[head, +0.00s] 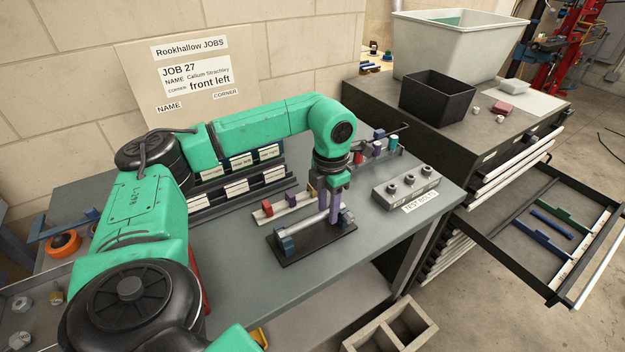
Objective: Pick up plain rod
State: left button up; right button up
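A plain silver rod (308,223) lies across blue end holders on a black base plate (305,250) on the grey workbench. My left gripper (332,214) points straight down at the right part of the rod. Its purple-grey fingers reach down to about the rod's height. The fingers and a blue holder overlap there, so I cannot tell whether they are closed on the rod or stand around it. My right gripper is not in view.
A pale rail with coloured blocks (272,213) lies behind the stand. Labelled dark racks (236,192) stand at the back. A grey test bolts block (409,186) is to the right. An open drawer (520,236) juts out at the right. The bench front is clear.

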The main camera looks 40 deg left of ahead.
pick_arm(q)
grip_shut()
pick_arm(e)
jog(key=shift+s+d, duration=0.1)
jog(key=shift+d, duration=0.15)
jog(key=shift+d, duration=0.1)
